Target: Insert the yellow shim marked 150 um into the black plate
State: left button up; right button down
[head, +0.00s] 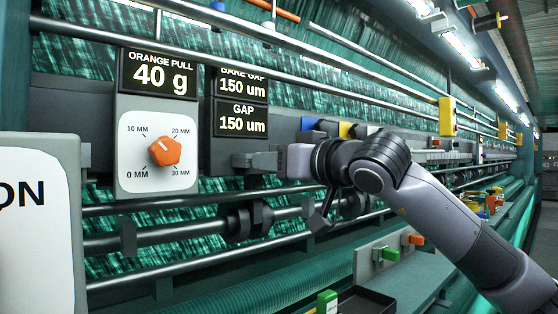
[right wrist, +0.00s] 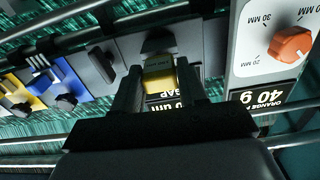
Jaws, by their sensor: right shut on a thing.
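The right gripper (right wrist: 157,85) is shut on a yellow shim (right wrist: 159,72), which sits between its two dark fingers in the right wrist view. The marking on the shim is too small to read. The black plate (right wrist: 190,38) is directly ahead of the fingertips, with a dark knob-like part on it; I cannot tell whether the shim touches it. In the head view the right gripper (head: 264,161) is at the black plate (head: 222,150), below the GAP 150 um display (head: 242,119). The shim is hidden there. My left gripper is not in view.
A panel with an orange dial (head: 164,151) and a 40 g display (head: 158,74) stands left of the gripper. Blue (right wrist: 65,75) and yellow (right wrist: 20,90) plates with dark knobs line the rail. Horizontal metal bars run above and below. A black tray (head: 366,301) lies low.

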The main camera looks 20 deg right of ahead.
jog(key=shift+w+a, duration=0.1)
jog(key=shift+w, duration=0.25)
jog(key=c, duration=0.5)
grip_release()
jog(key=shift+c, duration=0.2)
jog(key=b+v, duration=0.2)
jog(key=v, duration=0.5)
